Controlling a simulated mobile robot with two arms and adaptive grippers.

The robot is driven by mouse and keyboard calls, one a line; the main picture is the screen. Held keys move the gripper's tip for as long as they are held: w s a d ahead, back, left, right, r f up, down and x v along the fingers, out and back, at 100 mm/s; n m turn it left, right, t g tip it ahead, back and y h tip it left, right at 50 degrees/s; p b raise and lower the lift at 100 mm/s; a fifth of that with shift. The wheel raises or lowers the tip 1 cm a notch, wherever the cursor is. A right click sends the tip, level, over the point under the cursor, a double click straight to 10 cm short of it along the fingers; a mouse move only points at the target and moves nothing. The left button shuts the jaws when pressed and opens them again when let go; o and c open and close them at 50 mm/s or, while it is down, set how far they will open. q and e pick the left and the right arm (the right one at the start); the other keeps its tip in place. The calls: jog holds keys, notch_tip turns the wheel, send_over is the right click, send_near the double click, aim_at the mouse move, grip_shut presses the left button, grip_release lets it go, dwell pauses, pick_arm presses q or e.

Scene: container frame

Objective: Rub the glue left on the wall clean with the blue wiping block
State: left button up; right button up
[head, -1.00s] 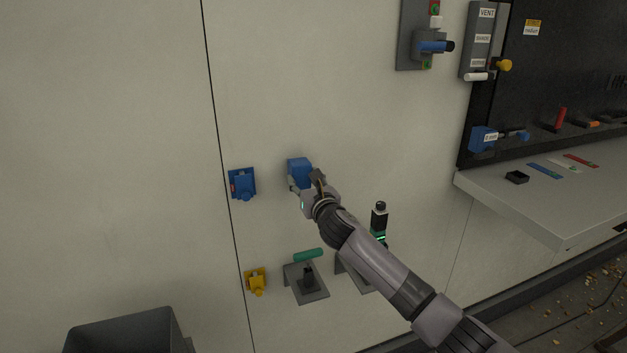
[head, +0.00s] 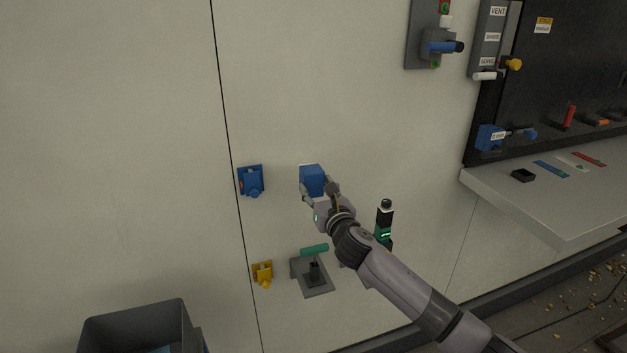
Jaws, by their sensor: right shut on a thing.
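The blue wiping block (head: 312,180) is held in my right gripper (head: 320,194) in the head view, in front of the pale wall (head: 330,110). The gripper is shut on it. I cannot tell whether the block's far face touches the wall. A thin whitish edge shows at the block's upper left; I cannot tell whether it is glue. No other glue is clearly visible, and the block and gripper hide the wall behind them. My left gripper is not in view.
A blue wall fixture (head: 251,181) is left of the block. A yellow fixture (head: 263,274) and a grey bracket (head: 313,277) with a green bar (head: 314,250) are below. A dark bin (head: 135,328) stands lower left. A shelf (head: 545,205) juts out at right.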

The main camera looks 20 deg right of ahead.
jog(key=shift+s, duration=0.1)
jog(key=shift+s+p, duration=0.6)
jog(key=shift+s, duration=0.9)
jog(key=s, duration=1.5)
jog(key=shift+d, duration=0.3)
